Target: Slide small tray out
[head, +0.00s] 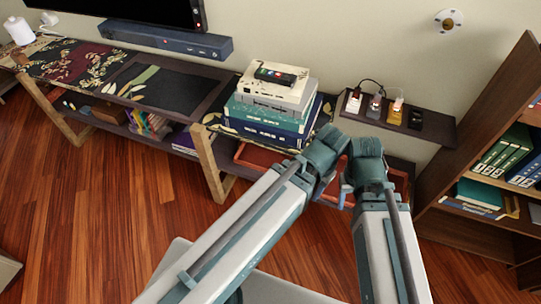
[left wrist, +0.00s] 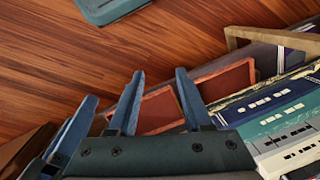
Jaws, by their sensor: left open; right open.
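The middle is hidden by my arms. Contact with the tray cannot be told.
A stack of books (head: 268,104) stands on the shelf unit above the tray. A small wall shelf (head: 436,127) with several small objects is at the right. A tall bookcase (head: 480,120) bounds the right side. Wooden floor (head: 90,220) is clear at the left.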

